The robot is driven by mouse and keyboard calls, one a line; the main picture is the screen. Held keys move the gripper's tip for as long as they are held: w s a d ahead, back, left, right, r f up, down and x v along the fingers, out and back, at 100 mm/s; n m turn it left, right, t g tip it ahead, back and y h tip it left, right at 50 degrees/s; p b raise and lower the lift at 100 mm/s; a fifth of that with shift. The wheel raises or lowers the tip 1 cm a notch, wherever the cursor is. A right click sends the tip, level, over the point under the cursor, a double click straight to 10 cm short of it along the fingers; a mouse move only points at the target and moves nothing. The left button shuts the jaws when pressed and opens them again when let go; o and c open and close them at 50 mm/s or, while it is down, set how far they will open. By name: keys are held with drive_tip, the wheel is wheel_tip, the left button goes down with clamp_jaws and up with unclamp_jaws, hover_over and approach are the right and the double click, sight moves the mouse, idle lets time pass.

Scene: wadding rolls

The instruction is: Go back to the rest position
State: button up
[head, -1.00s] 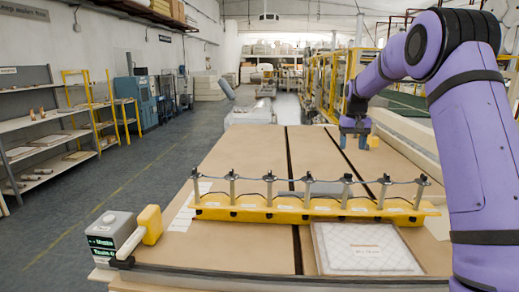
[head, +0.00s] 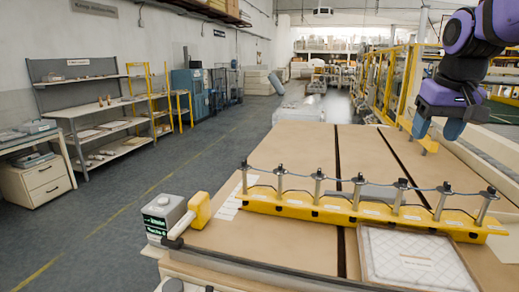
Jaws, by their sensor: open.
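My purple arm reaches in from the upper right. My gripper (head: 437,129), with blue fingers, points down above the far right part of the brown worktable (head: 290,150). The fingers are apart and I see nothing held between them. A small yellow thing (head: 429,145) shows just below and behind the fingers; I cannot tell its full shape.
A yellow bar with several upright metal posts (head: 370,211) crosses the table. A framed white pad (head: 415,258) lies in front of it.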

drive_tip(key=s+a+f+t, duration=0.1)
drive_tip(key=s+a+f, duration=0.1)
drive_tip(key=s, duration=0.7)
drive_tip(key=s+a+f+n+t, duration=0.1)
drive_tip(key=s+a+f, duration=0.1)
drive_tip(key=s, duration=0.8)
drive_tip(key=shift+a+f, duration=0.2)
drive_tip(key=shift+f, duration=0.65)
drive_tip(key=shift+d, duration=0.1)
